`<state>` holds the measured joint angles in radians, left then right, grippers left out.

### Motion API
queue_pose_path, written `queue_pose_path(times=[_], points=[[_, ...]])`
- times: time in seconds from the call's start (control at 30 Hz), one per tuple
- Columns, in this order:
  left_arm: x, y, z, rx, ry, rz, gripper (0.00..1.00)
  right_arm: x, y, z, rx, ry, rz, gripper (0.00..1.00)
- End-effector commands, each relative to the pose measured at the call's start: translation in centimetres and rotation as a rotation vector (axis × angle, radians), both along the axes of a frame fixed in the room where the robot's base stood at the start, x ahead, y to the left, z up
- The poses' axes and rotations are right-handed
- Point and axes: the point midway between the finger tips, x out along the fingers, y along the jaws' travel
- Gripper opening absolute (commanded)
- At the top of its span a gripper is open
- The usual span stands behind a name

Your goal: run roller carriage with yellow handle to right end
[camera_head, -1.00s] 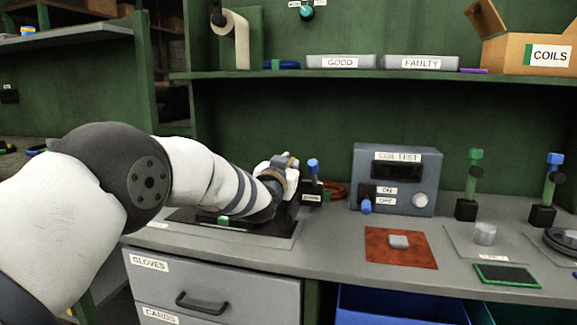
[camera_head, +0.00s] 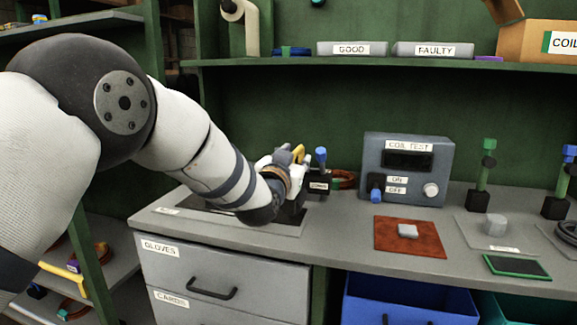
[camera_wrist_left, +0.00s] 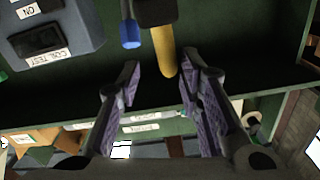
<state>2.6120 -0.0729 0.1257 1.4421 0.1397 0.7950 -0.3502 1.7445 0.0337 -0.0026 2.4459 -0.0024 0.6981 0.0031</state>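The yellow handle (camera_head: 299,153) of the roller carriage stands up at the right part of a dark base plate (camera_head: 202,208) on the bench. My left gripper (camera_head: 284,157) is right beside the handle, and my arm hides most of the carriage and plate. In the left wrist view the yellow handle (camera_wrist_left: 163,52) hangs from a dark block, between the tips of my left gripper (camera_wrist_left: 160,68). The two fingers are apart, with gaps to the handle on both sides. My right gripper is not in view.
A blue-topped lever (camera_head: 321,158) on a dark block stands just right of the handle. Beyond it are a reddish coil (camera_head: 343,180) and the coil test box (camera_head: 407,168). The shelf (camera_head: 300,62) runs above. A red mat (camera_head: 410,238) lies front right.

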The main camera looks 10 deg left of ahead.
Motion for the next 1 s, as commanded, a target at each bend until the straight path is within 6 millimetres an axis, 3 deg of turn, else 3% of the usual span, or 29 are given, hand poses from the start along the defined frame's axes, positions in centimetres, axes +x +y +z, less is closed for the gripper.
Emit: queue_pose_path(times=[0.1,0.3,0.7,0.77,0.87,1.0], points=[[-2.8,0.1,0.1,0.0,-0.001,-0.001,0.33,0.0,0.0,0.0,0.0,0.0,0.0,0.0],[-5.9,0.2,0.1,0.001,-0.001,0.0,0.33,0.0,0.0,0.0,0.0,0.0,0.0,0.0],[-6.6,0.3,-0.5,-0.001,0.011,0.0,0.33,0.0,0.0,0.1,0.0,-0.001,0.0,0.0],[-7.1,0.5,-2.7,-0.004,0.061,0.0,0.33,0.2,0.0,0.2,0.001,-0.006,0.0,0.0],[-9.5,1.3,-9.6,-0.016,0.227,0.003,0.33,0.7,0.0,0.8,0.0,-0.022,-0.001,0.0],[-16.3,2.7,-20.8,-0.04,0.525,0.018,0.33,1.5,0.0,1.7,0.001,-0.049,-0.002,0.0]])
